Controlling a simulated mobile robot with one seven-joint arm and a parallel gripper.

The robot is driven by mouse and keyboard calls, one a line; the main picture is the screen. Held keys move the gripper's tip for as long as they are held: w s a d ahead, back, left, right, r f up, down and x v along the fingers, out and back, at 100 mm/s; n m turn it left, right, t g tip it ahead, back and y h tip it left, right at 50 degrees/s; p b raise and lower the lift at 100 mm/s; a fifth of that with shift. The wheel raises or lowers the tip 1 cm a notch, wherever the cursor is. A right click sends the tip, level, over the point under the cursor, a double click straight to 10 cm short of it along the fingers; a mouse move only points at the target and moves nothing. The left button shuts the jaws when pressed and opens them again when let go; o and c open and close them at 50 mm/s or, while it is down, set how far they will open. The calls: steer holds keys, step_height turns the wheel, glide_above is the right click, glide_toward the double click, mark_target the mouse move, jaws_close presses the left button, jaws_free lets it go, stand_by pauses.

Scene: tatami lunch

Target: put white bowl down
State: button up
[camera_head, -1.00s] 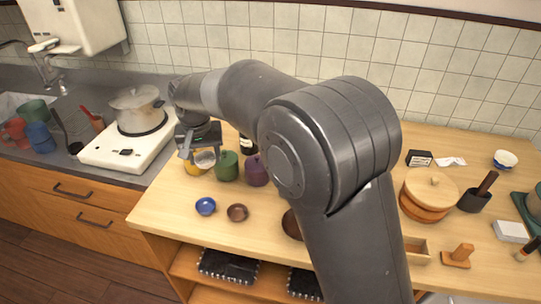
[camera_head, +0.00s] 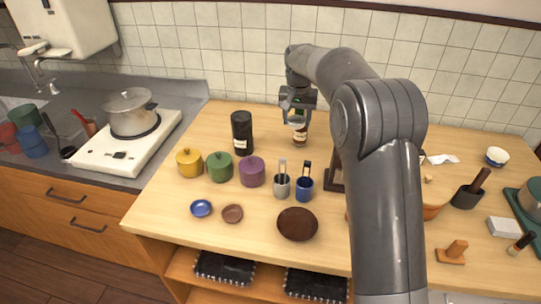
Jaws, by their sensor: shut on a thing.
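My gripper (camera_head: 297,108) is raised above the back middle of the wooden counter, in front of the tiled wall. It is shut on the small white bowl (camera_head: 296,119), which hangs below the fingers and is partly hidden by them. I cannot tell how far the bowl is above the counter.
Yellow (camera_head: 189,163), green (camera_head: 219,167) and purple (camera_head: 252,172) lidded pots stand at the left, near a black canister (camera_head: 242,133). Grey (camera_head: 282,187) and blue (camera_head: 304,189) utensil cups stand mid-counter. A brown bowl (camera_head: 297,224) lies in front. Bare counter shows between them.

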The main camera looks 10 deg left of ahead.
steer(key=w+d, duration=0.2)
steer(key=d, duration=0.1)
glide_above(271, 154)
steer(key=f, duration=1.2)
steer(key=shift+s+a+f, duration=0.1)
steer(key=shift+s, duration=0.2)
steer(key=shift+f, duration=1.9)
steer(key=shift+f, duration=0.15)
steer(key=o, duration=1)
